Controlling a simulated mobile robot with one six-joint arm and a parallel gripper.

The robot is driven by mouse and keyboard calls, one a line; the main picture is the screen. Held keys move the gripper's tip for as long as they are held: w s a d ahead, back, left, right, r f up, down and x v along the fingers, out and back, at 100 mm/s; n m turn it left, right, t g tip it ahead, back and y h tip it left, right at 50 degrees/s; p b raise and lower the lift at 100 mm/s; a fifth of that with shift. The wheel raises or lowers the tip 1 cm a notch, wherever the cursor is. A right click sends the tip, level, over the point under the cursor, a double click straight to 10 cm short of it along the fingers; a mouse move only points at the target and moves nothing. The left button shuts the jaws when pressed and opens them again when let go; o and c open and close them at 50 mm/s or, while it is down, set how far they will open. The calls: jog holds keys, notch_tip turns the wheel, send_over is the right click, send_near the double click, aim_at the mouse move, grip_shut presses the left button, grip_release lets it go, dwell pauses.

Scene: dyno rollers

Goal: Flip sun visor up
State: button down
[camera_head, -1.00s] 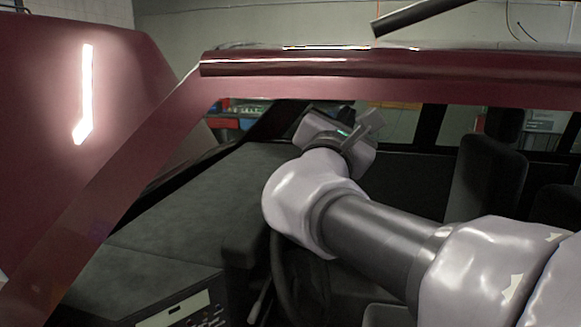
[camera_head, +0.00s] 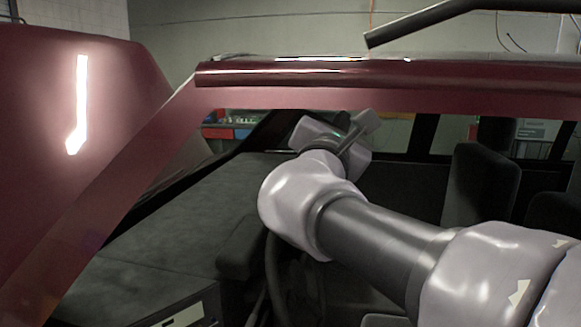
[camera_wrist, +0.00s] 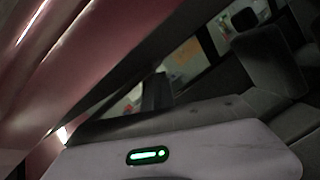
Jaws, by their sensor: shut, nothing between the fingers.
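My gripper (camera_head: 340,134) is inside the car, just under the red roof edge, beyond the side window opening. It is shut and nothing shows in its grip. In the head view the visor cannot be made out, with the roof edge and my gripper covering that area.
The red roof rail (camera_head: 420,75) runs above my arm, and the sloping front pillar (camera_head: 110,222) is at left. The dashboard (camera_head: 170,215) is below left, with the steering wheel (camera_head: 275,280) partly behind my arm. A dark seat (camera_head: 482,185) stands to the right.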

jog(key=s+a+f+b, duration=0.1)
jog(key=s+f, duration=0.5)
jog(key=s, duration=0.3)
jog(key=shift+s+a+f+b, duration=0.15)
jog(key=shift+s+a+b, duration=0.15)
jog(key=shift+a+b, duration=0.1)
